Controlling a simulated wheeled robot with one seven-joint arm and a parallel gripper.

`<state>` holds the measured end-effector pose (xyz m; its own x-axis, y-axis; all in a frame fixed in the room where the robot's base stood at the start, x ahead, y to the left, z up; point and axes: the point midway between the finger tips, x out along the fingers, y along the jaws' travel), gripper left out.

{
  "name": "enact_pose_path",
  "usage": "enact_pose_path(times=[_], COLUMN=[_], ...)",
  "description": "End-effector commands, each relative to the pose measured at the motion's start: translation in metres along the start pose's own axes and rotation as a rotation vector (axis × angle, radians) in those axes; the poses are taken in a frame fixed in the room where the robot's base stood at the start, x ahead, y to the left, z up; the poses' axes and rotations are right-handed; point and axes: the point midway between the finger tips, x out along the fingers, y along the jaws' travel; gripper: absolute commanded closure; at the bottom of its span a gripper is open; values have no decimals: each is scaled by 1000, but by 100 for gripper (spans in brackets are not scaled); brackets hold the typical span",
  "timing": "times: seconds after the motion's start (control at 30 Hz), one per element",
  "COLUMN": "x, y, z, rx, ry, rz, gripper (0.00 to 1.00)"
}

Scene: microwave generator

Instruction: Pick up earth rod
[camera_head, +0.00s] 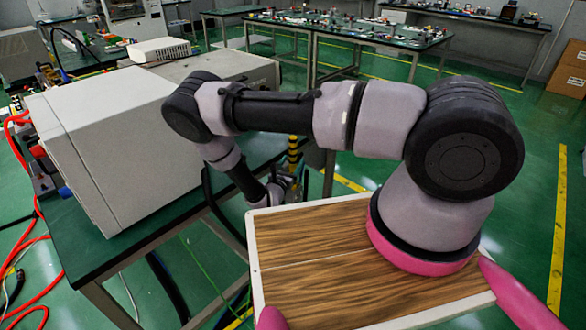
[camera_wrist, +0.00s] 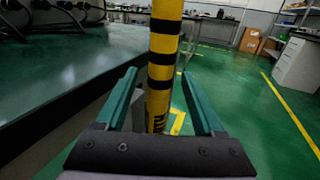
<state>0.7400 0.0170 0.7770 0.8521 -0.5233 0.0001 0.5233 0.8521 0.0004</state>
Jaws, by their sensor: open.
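The earth rod is an upright yellow rod with black bands. In the wrist view the rod (camera_wrist: 164,45) runs from the top edge down between the two green fingers of my gripper (camera_wrist: 159,78). My gripper is open, with a gap on both sides of the rod, wider on the right. How deep the rod sits between the fingers I cannot tell. The gripper's body hides the rod's lower part. In the head view a short piece of the rod (camera_head: 293,152) shows beside the table edge, just above my gripper (camera_head: 288,186). My arm hides its upper part.
A green table (camera_head: 155,235) carrying a large grey box (camera_head: 125,140) stands to the left, close to my forearm. A dark tabletop edge (camera_wrist: 75,110) runs left of the gripper. Red cables (camera_head: 35,255) hang at far left. Green floor lies open on the right.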

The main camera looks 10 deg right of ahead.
Motion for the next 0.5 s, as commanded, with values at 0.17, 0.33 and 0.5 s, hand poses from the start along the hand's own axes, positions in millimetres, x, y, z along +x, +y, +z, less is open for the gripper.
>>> enact_pose_path(times=[0.17, 0.33, 0.5], x=[14, 14, 14], y=[0, 0, 0], z=[0, 0, 0], rx=[-1, -1, -1], ry=[0, 0, 0], rz=[0, 1, 1], gripper=[30, 30, 80])
